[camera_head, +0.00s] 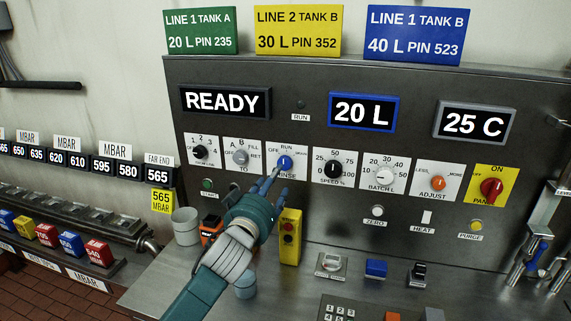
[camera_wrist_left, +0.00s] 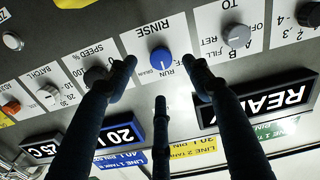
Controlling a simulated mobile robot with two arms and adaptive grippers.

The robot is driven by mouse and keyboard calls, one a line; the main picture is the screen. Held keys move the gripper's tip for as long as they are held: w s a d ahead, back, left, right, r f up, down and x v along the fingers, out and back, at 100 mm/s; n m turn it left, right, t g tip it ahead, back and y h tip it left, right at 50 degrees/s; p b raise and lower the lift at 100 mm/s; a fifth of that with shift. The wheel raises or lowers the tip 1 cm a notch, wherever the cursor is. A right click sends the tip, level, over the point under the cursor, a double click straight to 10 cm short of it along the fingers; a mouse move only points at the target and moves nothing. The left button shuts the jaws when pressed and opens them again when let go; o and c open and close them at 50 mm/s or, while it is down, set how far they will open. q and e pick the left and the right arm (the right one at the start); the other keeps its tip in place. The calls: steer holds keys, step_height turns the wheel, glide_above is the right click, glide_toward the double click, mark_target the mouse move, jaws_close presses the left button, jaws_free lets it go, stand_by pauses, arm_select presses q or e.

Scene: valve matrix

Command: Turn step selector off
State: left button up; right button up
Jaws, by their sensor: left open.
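A blue knob (camera_head: 285,162) on a white plate marked OFF, RUN and RINSE sits in the row of dials on the grey panel. It is the only dial with an OFF and RUN scale on white. In the left wrist view, upside down, the blue knob (camera_wrist_left: 161,61) is seen face on, with DRAIN also on its plate. I cannot tell which mark it points to. My left gripper (camera_head: 279,175) is open in front of the knob. Its dark fingers (camera_wrist_left: 160,78) are spread to both sides of the knob and below it, apparently not touching it.
Neighbouring dials are the grey-knobbed A/B selector (camera_head: 240,157) and the black SPEED dial (camera_head: 333,168). A red knob (camera_head: 491,188) on a yellow OFF/ON plate is at far right. A yellow button box (camera_head: 290,237) and white cup (camera_head: 186,226) stand below on the counter.

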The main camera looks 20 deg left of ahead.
mark_target(284, 165)
arm_select(q)
steer(key=w, duration=0.1)
steer(key=w+p, duration=0.1)
steer(key=w, duration=0.1)
steer(key=w+r+p, duration=0.1)
steer(key=w, duration=0.1)
steer(key=shift+w+a, duration=0.1)
steer(key=shift+a, duration=0.25)
steer(key=w, duration=0.3)
steer(key=shift+w+a+f+p, duration=0.2)
steer(key=shift+w+f+p, duration=0.05)
steer(key=shift+p, duration=0.05)
steer(key=shift+c, duration=1.3)
steer(key=shift+f, duration=0.1)
steer(key=c, duration=0.9)
arm_select(e)
steer(key=s+r, duration=0.2)
steer(key=shift+s+d+r, duration=0.1)
steer(key=shift+s+r, duration=0.05)
steer(key=shift+r, duration=0.2)
